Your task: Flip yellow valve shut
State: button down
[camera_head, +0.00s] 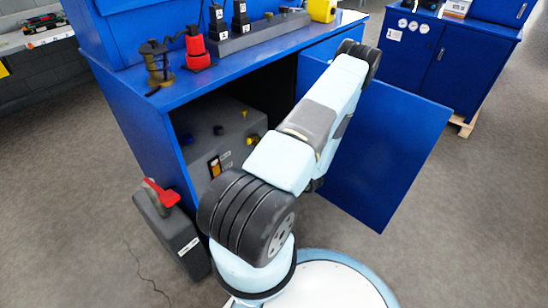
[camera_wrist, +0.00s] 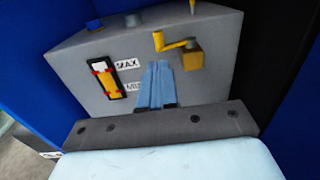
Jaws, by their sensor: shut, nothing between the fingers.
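The yellow valve shows in the wrist view on the face of a grey tank (camera_wrist: 75,65). Its body (camera_wrist: 192,56) is a yellow block, and its crank-like yellow handle (camera_wrist: 174,45) reaches left from it with an upturned end. My gripper (camera_wrist: 157,66) has its light-blue fingers together and empty. In the picture the fingertips lie just below the handle's left end; I cannot tell whether they touch. In the head view the valve (camera_head: 253,138) is small beside my arm, and my gripper is hidden.
The tank sits inside an open blue cabinet (camera_head: 130,100), whose door (camera_head: 390,150) swings out to the right. A level gauge (camera_wrist: 107,80) is left of the valve. A thin yellow part (camera_wrist: 192,6) rises on top. A grey canister with a red handle (camera_head: 162,193) stands outside left.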

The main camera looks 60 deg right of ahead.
aim_at(250, 141)
jog(key=w, duration=0.6)
jog(key=w+d, duration=0.1)
jog(key=w, duration=0.2)
jog(key=shift+w, duration=0.2)
jog(key=shift+w+a, duration=0.25)
jog(key=shift+w, duration=0.25)
jog(key=shift+w+a, duration=0.25)
jog(key=shift+w, duration=0.2)
jog(key=s+a, duration=0.5)
jog(key=s, duration=0.8)
jog(key=shift+s+f, duration=0.1)
jog(key=shift+s, duration=0.05)
